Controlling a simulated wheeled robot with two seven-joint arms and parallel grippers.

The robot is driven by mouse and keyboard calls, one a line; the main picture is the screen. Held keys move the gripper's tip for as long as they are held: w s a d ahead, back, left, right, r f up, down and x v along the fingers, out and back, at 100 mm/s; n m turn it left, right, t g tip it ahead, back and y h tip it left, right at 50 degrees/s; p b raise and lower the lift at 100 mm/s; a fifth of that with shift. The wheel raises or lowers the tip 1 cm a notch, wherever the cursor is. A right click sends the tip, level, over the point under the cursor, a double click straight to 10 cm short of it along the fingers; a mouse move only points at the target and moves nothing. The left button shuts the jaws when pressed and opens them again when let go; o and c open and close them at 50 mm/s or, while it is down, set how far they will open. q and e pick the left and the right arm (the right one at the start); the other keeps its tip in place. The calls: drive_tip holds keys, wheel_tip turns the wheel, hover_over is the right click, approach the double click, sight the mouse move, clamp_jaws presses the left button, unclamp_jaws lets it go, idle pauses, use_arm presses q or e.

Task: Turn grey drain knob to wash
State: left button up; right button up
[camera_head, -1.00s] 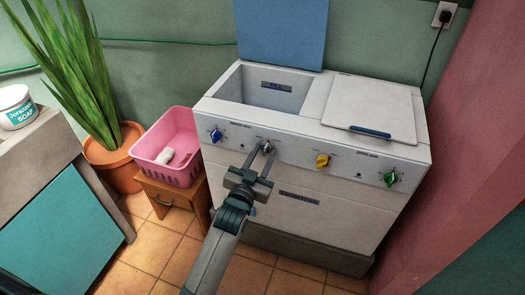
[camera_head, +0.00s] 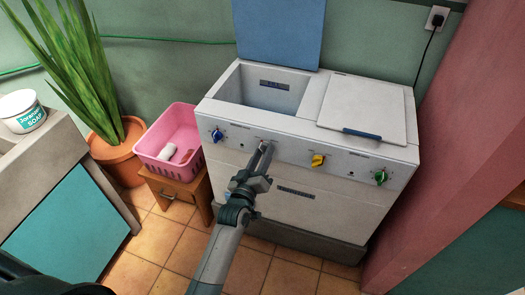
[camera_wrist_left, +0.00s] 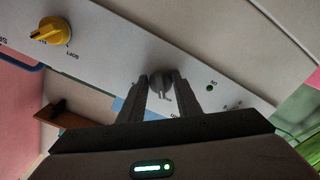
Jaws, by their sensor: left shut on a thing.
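The white washing machine (camera_head: 275,215) has a front panel with a blue knob (camera_head: 217,135), a yellow knob (camera_head: 318,161) and a green knob (camera_head: 380,177). The grey drain knob (camera_wrist_left: 163,84) shows between my fingers in the left wrist view. In the head view the fingers mostly hide it. My left gripper (camera_head: 264,147) is at the panel, between the blue and yellow knobs, shut on the grey knob. The wrist view shows the gripper turned over relative to the panel. The right gripper is not in view.
The left tub (camera_head: 228,90) is open with its blue lid (camera_head: 278,35) raised; the right lid (camera_head: 362,107) is closed. A pink basket (camera_head: 155,139) on a small wooden stool (camera_head: 178,200), a potted plant (camera_head: 118,165) and a soap tub (camera_head: 22,112) stand left. A pink wall (camera_head: 440,180) is close right.

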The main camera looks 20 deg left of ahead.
use_arm(q)
drive_tip(key=shift+r+n+p, duration=0.1)
drive_tip(key=shift+n+p, duration=0.25)
drive_tip(key=shift+n, duration=0.55)
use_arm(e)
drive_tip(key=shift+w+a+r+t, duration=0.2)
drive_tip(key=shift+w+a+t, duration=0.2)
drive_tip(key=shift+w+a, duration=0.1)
use_arm(q)
drive_tip(key=o, duration=1)
drive_tip(key=shift+s+a+b, duration=0.15)
drive_tip(key=shift+s+b, duration=0.2)
drive_tip(key=shift+s, duration=4)
drive_tip(key=shift+s+a+b, duration=0.1)
drive_tip(key=shift+s+b, duration=0.2)
drive_tip(key=shift+s, duration=4.05)
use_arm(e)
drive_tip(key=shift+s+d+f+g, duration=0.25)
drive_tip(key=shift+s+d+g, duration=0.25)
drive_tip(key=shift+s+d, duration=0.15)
